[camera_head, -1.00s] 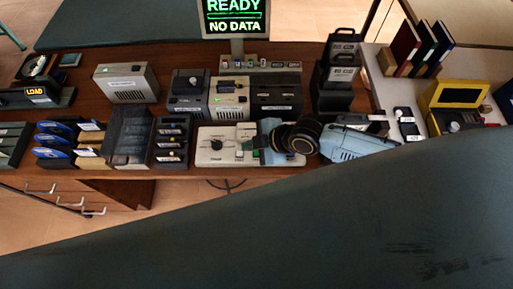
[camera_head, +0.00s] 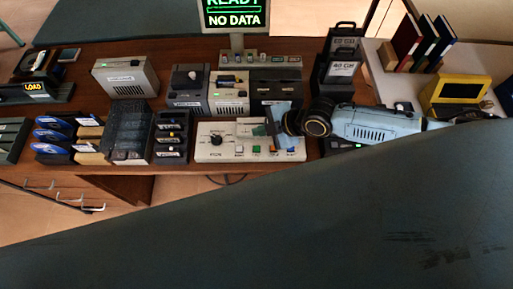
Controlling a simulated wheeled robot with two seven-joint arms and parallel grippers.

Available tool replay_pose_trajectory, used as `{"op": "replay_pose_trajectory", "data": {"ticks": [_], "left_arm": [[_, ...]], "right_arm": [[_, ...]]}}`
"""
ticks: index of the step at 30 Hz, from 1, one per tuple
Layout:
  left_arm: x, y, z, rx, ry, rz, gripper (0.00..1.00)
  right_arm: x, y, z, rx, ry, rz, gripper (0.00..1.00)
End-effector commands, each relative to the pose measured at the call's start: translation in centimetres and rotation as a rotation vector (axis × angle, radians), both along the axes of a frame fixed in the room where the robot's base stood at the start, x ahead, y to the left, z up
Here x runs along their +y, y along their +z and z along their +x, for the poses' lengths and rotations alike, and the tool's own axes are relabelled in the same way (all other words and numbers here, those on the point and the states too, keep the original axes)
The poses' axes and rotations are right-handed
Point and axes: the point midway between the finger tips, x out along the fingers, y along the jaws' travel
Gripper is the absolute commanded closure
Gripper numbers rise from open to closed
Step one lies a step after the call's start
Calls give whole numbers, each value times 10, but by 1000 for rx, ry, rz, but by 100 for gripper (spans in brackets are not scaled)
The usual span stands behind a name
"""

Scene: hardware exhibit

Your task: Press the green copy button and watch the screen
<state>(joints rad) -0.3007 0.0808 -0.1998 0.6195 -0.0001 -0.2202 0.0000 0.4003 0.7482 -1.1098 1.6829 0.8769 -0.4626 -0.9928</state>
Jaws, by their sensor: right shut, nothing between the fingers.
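The white control panel (camera_head: 213,155) sits at the front edge of the brown table, with a black knob on its left side and a row of small coloured buttons along its front. The green button (camera_head: 257,149) is in that row. My right gripper (camera_head: 271,145) is shut and empty over the right part of the panel, just right of the green button; I cannot tell whether it touches the panel. It hides part of the panel. The screen (camera_head: 235,17) above shows "NO DATA" in white under a cut-off green "READY". My left gripper is not in view.
Grey and black device boxes (camera_head: 229,92) stand right behind the panel. A yellow-framed unit (camera_head: 456,91) and upright books (camera_head: 421,45) are on the pale table at right.

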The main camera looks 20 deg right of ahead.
Motion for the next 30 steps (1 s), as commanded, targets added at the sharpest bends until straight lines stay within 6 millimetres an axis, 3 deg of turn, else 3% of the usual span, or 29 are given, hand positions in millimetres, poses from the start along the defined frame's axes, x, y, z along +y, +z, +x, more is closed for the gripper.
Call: {"op": "replay_pose_trajectory", "data": {"ticks": [6, 13, 30], "left_arm": [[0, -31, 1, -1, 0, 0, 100], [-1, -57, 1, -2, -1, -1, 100], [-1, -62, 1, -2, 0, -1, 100]], "right_arm": [[0, -36, 0, 1, 0, 0, 100], [0, -65, 0, 1, 1, 0, 100], [0, -71, 0, 0, 0, 0, 100]]}}
